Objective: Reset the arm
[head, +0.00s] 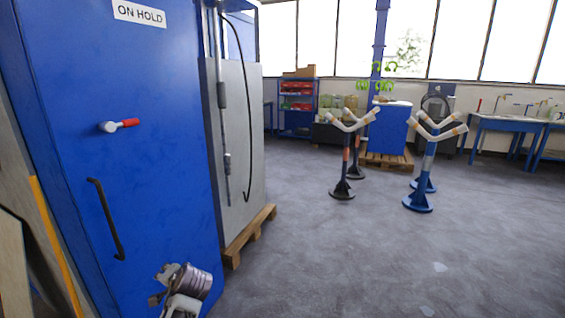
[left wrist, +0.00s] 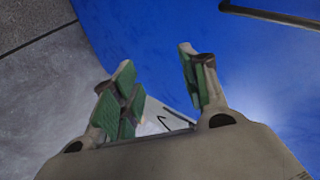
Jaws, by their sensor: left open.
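My left gripper (head: 160,287) shows at the bottom of the head view, in front of the lower part of a blue cabinet. In the left wrist view its two green-padded fingers (left wrist: 160,95) stand apart with nothing between them. The blue cabinet door (head: 130,180) carries an "ON HOLD" sign (head: 139,13), a small lever with a red grip (head: 119,125) and a dark bar handle (head: 105,218). The bar handle also shows in the left wrist view (left wrist: 270,14), apart from the fingers. My right gripper is in neither view.
A grey panel (head: 240,150) on a wooden pallet (head: 250,236) stands just right of the cabinet. Stands with forked tops, black (head: 342,188) and blue (head: 418,200), are farther off. Blue tables (head: 500,124) stand at the back right. The grey floor (head: 350,265) in front is clear.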

